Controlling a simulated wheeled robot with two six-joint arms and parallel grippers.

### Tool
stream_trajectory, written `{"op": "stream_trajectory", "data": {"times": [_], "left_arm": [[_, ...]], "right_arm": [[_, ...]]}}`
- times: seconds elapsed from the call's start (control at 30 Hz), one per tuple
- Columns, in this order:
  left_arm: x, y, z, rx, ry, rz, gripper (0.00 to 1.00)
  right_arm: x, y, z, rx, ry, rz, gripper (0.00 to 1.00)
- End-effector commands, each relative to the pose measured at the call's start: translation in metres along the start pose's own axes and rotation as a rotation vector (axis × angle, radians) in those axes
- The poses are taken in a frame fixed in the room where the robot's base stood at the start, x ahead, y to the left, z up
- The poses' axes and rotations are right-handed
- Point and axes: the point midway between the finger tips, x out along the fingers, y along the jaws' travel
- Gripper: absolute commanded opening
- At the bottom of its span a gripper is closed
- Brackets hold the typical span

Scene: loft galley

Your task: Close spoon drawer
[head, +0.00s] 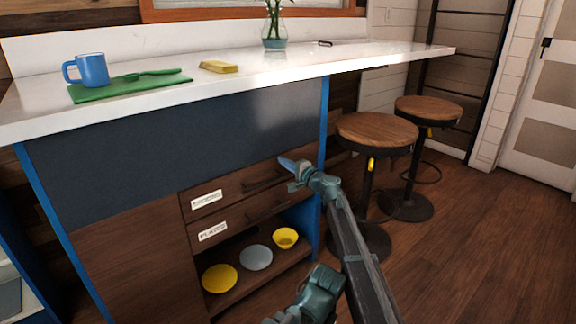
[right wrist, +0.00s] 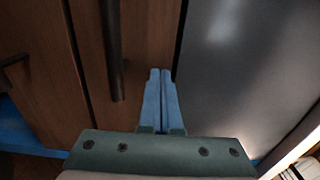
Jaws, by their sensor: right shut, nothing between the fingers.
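The cabinet under the counter has two wooden drawers with pale labels that I cannot read surely. The upper drawer (head: 232,189) looks flush, or nearly so, with the lower drawer (head: 238,219); a small gap is hard to judge. My right gripper (head: 287,163) is shut and empty, at the upper drawer's top right, near its dark bar handle (head: 264,182). In the right wrist view the blue fingers (right wrist: 161,100) overlap the wooden front (right wrist: 147,35) beside the handle (right wrist: 113,50), near the dark panel's edge. Contact cannot be told. My left gripper is out of view.
Two stools (head: 376,132) stand right of the cabinet. The white counter (head: 300,66) overhangs it. Floor (head: 480,250) at right is clear.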

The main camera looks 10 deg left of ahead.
Motion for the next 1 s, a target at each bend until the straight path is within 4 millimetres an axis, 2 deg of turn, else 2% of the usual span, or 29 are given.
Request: {"op": "stream_trajectory", "data": {"times": [0.3, 0.6, 0.77, 1.0], "left_arm": [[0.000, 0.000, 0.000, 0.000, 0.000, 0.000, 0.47], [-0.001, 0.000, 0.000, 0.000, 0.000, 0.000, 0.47], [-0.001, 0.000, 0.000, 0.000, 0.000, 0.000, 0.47], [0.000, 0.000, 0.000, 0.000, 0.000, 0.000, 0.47]], "right_arm": [[0.008, -0.001, -0.001, 0.003, 0.002, -0.003, 0.00], [0.006, -0.002, -0.001, 0.004, 0.004, -0.004, 0.00], [-0.018, -0.001, 0.002, 0.003, 0.004, -0.003, 0.00], [-0.074, 0.000, 0.005, 0.000, 0.003, -0.002, 0.00]]}}
